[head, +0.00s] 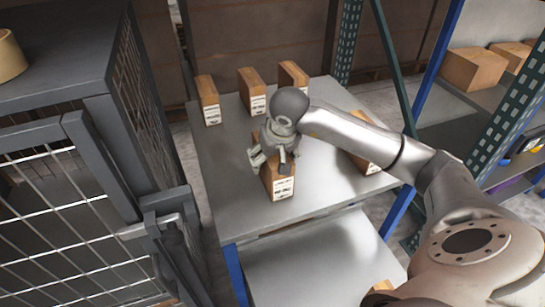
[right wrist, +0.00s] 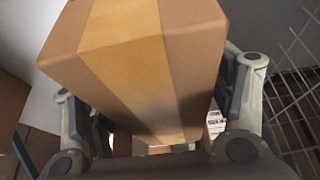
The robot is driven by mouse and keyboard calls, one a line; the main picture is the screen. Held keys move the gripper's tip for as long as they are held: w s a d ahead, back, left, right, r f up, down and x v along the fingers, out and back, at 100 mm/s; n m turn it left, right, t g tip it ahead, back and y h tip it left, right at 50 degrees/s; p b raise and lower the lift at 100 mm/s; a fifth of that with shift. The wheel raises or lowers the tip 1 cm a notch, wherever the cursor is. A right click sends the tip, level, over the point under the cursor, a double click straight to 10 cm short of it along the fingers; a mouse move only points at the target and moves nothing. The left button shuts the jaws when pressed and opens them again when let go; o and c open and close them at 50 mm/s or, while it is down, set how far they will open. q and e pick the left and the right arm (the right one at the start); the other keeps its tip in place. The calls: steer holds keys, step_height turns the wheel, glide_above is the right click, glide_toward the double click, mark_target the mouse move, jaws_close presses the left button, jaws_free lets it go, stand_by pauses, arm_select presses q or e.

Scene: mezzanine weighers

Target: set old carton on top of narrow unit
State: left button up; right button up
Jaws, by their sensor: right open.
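A brown carton (head: 279,184) with a white printed label stands near the front edge of a grey shelf (head: 320,185). My right gripper (head: 270,157) is over it, hiding its upper part. In the right wrist view the carton (right wrist: 150,60), with a lighter tape band, fills the space between the two fingers of the right gripper (right wrist: 160,105), which is open. Whether the fingers touch it I cannot tell. A dark grey mesh-sided unit (head: 60,65) stands at the left; whether it is the narrow unit is not clear. My left gripper is not in view.
Similar cartons stand at the shelf's back (head: 208,100), (head: 252,90), (head: 293,75), and one (head: 363,163) is partly behind my right arm. A tape roll (head: 10,55) lies on the mesh unit. Green and blue rack posts (head: 345,40) bound the shelf.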

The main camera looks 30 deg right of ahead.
steer(key=shift+r, duration=0.25)
steer(key=v, duration=1)
steer(key=shift+s+r, duration=0.15)
steer(key=shift+r, duration=0.15)
steer(key=shift+s+a+r, duration=0.1)
steer(key=shift+s+r, duration=0.2)
steer(key=shift+r, duration=0.25)
